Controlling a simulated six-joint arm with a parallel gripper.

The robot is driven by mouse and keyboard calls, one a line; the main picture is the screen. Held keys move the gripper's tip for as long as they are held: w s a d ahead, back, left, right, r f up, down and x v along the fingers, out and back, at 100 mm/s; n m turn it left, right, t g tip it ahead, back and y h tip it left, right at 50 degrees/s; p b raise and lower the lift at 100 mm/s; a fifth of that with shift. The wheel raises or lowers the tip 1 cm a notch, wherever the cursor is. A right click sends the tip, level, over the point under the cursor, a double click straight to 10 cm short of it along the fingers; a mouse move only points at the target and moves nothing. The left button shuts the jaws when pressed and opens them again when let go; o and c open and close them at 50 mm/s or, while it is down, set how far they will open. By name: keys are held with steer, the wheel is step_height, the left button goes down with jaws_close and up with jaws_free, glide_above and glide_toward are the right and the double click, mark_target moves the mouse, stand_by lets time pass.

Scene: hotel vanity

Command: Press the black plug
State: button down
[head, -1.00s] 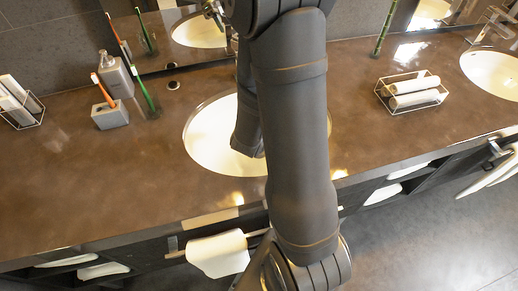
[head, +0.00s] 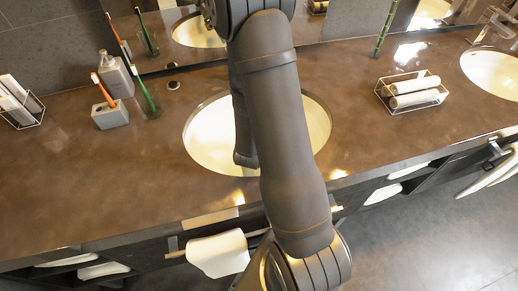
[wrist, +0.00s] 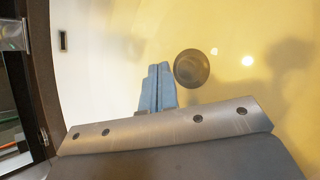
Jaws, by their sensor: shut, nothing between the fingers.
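The black plug (wrist: 192,68) is a dark round disc in the bottom of the sink basin, seen in the wrist view. In the head view my arm hides it. My gripper (wrist: 158,70) is shut, with its blue-grey fingers together and nothing between them. In the wrist view the fingertips appear just left of the plug, with a small gap in the picture. I cannot tell how high they are above the basin. The sink (head: 312,130) is a white oval basin set in the brown counter, partly behind my arm.
Left of the sink stand a grey soap bottle (head: 117,76), a toothbrush holder (head: 110,116) and a glass with a green toothbrush (head: 148,98). A wire basket of rolled towels (head: 413,92) lies to the right. The counter's front left is clear. A faucet part (wrist: 12,32) shows at the wrist view's left.

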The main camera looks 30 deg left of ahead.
steer(key=shift+f, duration=1.5)
steer(key=shift+f, duration=0.1)
stand_by(0.9)
steer(key=shift+f, duration=0.35)
steer(key=shift+f, duration=0.15)
stand_by(0.3)
